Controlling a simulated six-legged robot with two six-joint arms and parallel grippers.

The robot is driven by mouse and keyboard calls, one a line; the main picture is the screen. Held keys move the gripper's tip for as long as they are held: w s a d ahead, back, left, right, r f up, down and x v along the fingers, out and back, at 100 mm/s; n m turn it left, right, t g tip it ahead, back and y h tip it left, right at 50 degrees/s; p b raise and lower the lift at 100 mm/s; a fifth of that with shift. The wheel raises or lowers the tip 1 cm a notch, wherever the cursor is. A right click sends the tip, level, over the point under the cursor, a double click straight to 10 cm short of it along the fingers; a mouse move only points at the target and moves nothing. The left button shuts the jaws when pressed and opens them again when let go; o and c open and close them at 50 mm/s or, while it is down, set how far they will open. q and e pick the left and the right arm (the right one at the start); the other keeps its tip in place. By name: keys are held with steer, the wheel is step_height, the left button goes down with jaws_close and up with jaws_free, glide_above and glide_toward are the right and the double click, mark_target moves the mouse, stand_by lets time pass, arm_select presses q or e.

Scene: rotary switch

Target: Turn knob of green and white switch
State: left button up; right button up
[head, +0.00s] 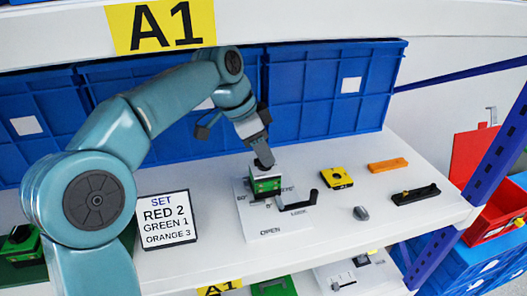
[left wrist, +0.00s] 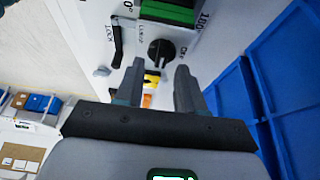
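The green and white switch (head: 266,185) stands on a white marked plate (head: 285,222) on the shelf. In the left wrist view its green body (left wrist: 168,12) is at the top, cut by the frame edge. Its round black knob (left wrist: 160,51) faces the camera. My left gripper (head: 263,160) is right over the switch in the head view and hides part of its top. In the left wrist view the left gripper (left wrist: 160,66) is open, with the knob showing in the gap near its fingertips. Contact cannot be told. My right gripper is not in view.
A black lever handle (head: 299,203) is beside the switch on the plate. A yellow block (head: 337,178), an orange bar (head: 388,164) and a black part (head: 415,195) lie to the right. A sign (head: 166,218) stands left. Blue bins (head: 335,90) line the back.

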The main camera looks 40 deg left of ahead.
arm_select(q)
steer(key=shift+w+d+f, duration=0.1)
steer(key=shift+d+f, duration=0.05)
steer(key=shift+f, duration=0.15)
jaws_close()
